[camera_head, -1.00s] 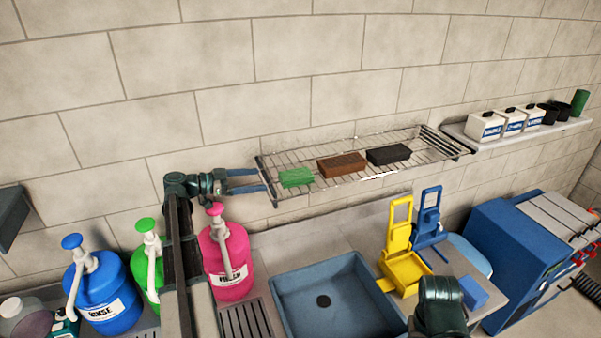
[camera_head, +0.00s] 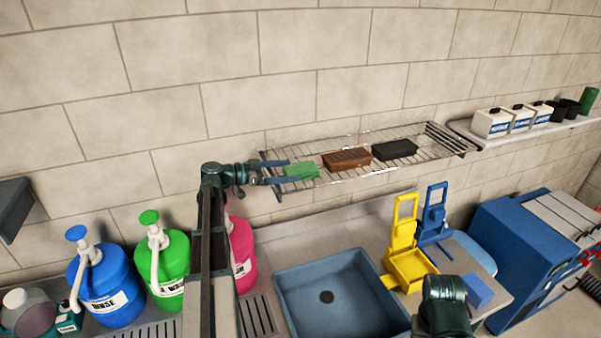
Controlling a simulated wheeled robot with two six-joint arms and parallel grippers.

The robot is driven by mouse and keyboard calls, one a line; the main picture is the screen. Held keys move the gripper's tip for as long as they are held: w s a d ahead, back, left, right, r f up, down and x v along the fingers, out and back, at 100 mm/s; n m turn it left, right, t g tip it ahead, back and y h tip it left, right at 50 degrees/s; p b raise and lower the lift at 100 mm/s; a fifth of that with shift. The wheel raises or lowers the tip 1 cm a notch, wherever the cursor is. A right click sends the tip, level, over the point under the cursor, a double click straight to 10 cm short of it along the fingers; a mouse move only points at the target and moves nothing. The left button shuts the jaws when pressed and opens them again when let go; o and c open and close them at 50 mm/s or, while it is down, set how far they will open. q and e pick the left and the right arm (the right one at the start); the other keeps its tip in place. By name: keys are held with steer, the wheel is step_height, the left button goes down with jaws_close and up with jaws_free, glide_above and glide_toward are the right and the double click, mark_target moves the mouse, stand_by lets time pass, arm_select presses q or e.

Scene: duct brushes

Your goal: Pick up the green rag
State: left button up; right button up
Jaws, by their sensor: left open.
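The green rag (camera_head: 301,171) is a small folded block lying at the left end of a wire rack on the wall. My left gripper (camera_head: 287,172) comes in from the left at rack height. Its two fingers are apart and point right, with their tips at the rag's left end. The rag's near-left edge seems to lie between the tips, but I cannot tell if they touch it. Only a dark link of my right arm (camera_head: 446,304) shows at the bottom right; its fingers are out of sight.
On the wire rack (camera_head: 440,152), a brown block (camera_head: 347,160) and a black block (camera_head: 395,149) lie right of the rag. Below are pump bottles, partly behind my left arm, a blue sink (camera_head: 340,300) and a yellow holder (camera_head: 410,265). The wall is close behind the rack.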

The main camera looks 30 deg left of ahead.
mark_target(303, 167)
arm_select(q)
steer(key=x, duration=0.5)
steer(key=shift+w+r, duration=0.1)
steer(key=shift+r, duration=0.15)
steer(key=shift+c, duration=0.3)
steer(key=c, duration=1.1)
steer(key=shift+o, duration=0.2)
steer(key=shift+r, duration=0.15)
steer(key=shift+r+p, duration=0.5)
steer(key=shift+r, duration=0.05)
step_height(303, 167, up, 3)
steer(key=p, duration=0.3)
steer(key=s+d, duration=0.3)
steer(key=s, duration=1.2)
steer(key=shift+s+d+r+p, duration=0.3)
steer(key=shift+s+r+p, duration=0.05)
